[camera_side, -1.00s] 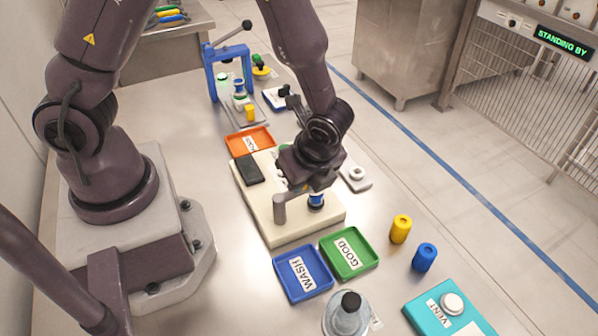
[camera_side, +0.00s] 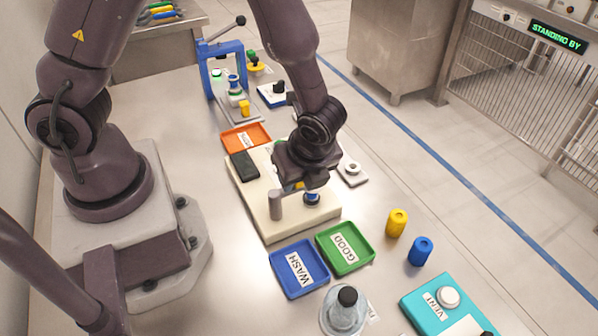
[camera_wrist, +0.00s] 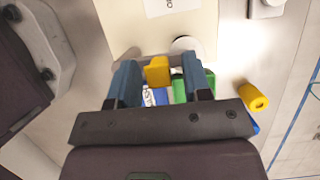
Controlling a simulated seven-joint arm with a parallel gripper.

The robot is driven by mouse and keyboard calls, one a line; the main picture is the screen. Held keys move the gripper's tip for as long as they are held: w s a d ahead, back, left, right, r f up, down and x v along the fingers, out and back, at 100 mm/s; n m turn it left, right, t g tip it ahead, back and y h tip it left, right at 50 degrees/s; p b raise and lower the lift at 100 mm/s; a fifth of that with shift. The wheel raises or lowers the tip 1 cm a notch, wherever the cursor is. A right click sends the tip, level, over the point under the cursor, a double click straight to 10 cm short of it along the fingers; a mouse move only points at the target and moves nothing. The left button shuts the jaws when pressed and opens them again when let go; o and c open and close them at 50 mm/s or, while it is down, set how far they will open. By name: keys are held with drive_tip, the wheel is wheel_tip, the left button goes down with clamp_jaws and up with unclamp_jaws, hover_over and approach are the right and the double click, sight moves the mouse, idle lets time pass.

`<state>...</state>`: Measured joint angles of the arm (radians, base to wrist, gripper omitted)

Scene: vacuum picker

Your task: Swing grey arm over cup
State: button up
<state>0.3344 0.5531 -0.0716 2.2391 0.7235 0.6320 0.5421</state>
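The grey arm's upright post (camera_side: 275,205) stands at the front left of a cream base (camera_side: 290,228). My gripper (camera_side: 300,182) is low over the base, close to both, and hides most of the arm. In the wrist view my gripper (camera_wrist: 161,88) has two blue fingers apart, with a yellow block (camera_wrist: 157,71) between them. I see no clear grip on the block. A pale round disc (camera_wrist: 185,45) lies on the base beyond.
Blue WASH (camera_side: 299,293) and green GOOD (camera_side: 345,268) trays lie in front of the base, an orange tray (camera_side: 227,138) behind. Yellow (camera_side: 396,222) and blue (camera_side: 420,250) cylinders stand right. A black block (camera_side: 244,165) is on the base. A flask (camera_side: 345,315) stands at the front.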

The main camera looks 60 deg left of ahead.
drive_tip(key=v, duration=1.3)
drive_tip(key=shift+s+a, duration=0.1)
drive_tip(key=s+a+r+n+t+h, duration=0.2)
drive_tip(key=s+a+r+n, duration=0.2)
drive_tip(key=n, duration=0.5)
drive_tip(key=s+a+r+n+t+h, duration=0.2)
drive_tip(key=s+a+r+n, duration=0.3)
drive_tip(key=r+n, duration=0.4)
drive_tip(key=shift+a+t+h, duration=0.3)
drive_tip(key=shift+a+t, duration=0.4)
drive_tip(key=shift+t, duration=0.1)
